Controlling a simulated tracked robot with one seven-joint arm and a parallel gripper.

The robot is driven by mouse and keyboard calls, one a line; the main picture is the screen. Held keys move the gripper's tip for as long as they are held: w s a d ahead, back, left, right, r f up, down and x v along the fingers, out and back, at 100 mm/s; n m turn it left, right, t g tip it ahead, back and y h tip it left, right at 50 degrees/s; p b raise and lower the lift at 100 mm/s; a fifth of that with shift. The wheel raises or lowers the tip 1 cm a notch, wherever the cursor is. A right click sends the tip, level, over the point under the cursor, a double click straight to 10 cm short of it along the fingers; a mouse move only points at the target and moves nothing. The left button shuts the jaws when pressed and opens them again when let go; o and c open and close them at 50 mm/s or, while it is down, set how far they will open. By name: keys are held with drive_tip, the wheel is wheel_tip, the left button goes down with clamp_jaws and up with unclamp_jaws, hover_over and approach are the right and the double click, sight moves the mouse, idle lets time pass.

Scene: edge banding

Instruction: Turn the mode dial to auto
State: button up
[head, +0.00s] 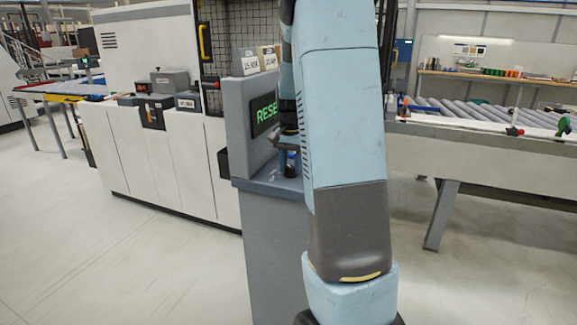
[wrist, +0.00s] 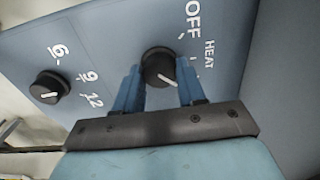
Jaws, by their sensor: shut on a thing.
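The mode dial (wrist: 157,62) is a round black knob with a white pointer line, on the blue-grey panel in the wrist view. The labels OFF and HEAT show beside it; no AUTO label is readable, and part of the markings is hidden by a finger. The pointer line points down and slightly right in the picture, away from OFF. My gripper (wrist: 160,77) has its two blue fingers on either side of the dial, shut on it.
A second black knob (wrist: 48,87) with numbers 6, 9 and 12 sits left of the dial. In the head view the grey control pedestal (head: 275,230) has a green-lettered display (head: 265,114). A roller conveyor (head: 480,115) stands at right. Floor at left is clear.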

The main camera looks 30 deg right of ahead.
sight(290, 167)
drive_tip(key=shift+s+f, duration=0.15)
drive_tip(key=o, duration=1.1)
drive_tip(key=shift+c, duration=0.2)
drive_tip(key=shift+r, duration=0.2)
drive_tip(key=shift+r, duration=0.3)
wheel_tip(290, 167, up, 13)
